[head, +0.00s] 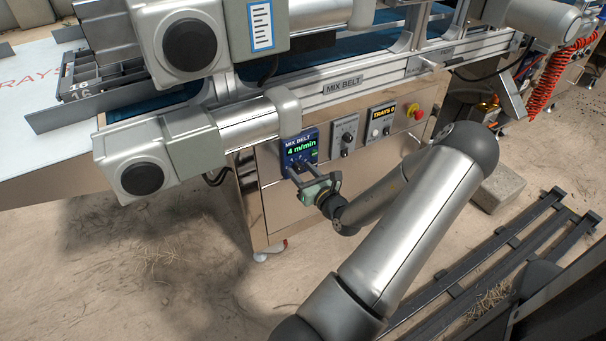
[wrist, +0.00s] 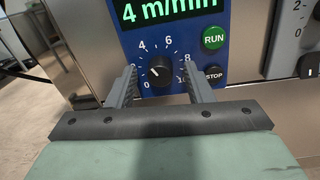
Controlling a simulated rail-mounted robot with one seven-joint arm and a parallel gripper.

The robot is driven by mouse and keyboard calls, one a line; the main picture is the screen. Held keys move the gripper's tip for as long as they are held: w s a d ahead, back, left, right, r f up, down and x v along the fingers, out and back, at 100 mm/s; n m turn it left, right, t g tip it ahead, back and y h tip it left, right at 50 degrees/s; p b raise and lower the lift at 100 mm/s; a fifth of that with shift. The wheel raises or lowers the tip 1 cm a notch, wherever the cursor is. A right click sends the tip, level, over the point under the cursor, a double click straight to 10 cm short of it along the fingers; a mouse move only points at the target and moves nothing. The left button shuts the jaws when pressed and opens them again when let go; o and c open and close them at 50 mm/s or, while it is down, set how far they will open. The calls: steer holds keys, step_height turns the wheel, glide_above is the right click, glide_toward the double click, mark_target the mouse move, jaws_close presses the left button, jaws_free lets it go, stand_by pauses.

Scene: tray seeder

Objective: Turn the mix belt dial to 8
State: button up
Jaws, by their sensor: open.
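The mix belt panel (head: 300,147) is a blue box on the front of the machine, with a green display reading 4 m/min. In the wrist view its round black dial (wrist: 161,71) sits below the display (wrist: 168,10), inside a printed scale from 0 to 10. A small white mark shows on the dial; its exact direction is hard to tell. My gripper (head: 303,171) is in front of the panel. In the wrist view my gripper (wrist: 160,78) is open, with one finger on each side of the dial and gaps visible. In the head view the dial is not clearly visible.
A green RUN button (wrist: 214,38) and a black STOP button (wrist: 214,74) sit close right of the dial. Another dial panel (head: 345,134), a TRAYS counter (head: 381,122) and a red stop button (head: 415,111) stand farther right. A grey motor housing (head: 148,166) juts out at left.

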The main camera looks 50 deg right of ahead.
steer(key=c, duration=1)
steer(key=shift+r+p, duration=0.1)
steer(key=shift+p, duration=0.4)
